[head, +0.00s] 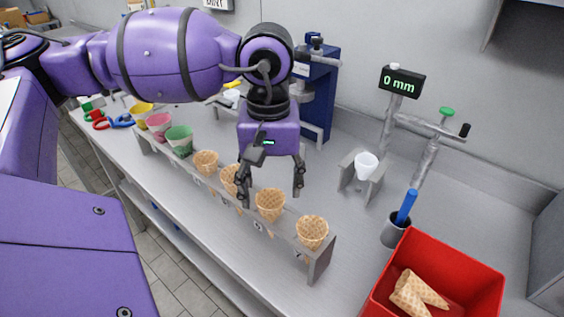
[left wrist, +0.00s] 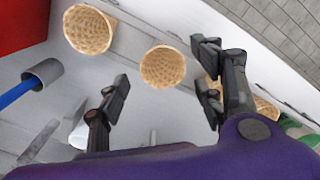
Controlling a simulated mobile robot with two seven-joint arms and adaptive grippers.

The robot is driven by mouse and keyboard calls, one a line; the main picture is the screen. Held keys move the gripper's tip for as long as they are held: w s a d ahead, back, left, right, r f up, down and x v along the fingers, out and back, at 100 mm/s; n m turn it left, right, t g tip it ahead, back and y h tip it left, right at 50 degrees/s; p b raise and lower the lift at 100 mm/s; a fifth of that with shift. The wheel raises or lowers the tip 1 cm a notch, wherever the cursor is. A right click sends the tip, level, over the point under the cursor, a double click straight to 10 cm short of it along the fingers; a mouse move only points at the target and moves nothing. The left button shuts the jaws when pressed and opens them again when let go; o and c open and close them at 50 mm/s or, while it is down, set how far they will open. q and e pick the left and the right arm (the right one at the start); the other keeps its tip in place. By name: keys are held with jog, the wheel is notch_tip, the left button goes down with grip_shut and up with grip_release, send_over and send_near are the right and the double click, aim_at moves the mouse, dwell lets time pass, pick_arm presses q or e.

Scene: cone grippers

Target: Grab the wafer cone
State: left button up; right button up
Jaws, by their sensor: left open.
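Several tan wafer cones with a waffle pattern stand point down in a long grey rack (head: 319,262) on the bench in the head view. One wafer cone (head: 270,205) is just below my left gripper (head: 272,190); it also shows in the left wrist view (left wrist: 162,66), ahead of the two fingers. Another cone (head: 312,231) stands at the rack's right end, and two more (head: 206,161) (head: 230,180) stand to the left, one partly behind a finger. My left gripper is open and empty, its fingers spread on either side above the cone. My right gripper is not in view.
Green (head: 179,140), pink (head: 158,124) and yellow (head: 142,110) cups fill the rack's left end. A red bin (head: 462,272) with wafer cones lies at the lower right, near a grey holder (head: 396,231) with a blue handle. A white cup (head: 366,164) sits in a gauge stand reading 0 mm.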

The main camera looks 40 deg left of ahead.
aim_at(272, 199)
pick_arm(q)
notch_tip(272, 199, down, 4)
jog(key=shift+f, duration=0.1)
jog(key=c, duration=0.8)
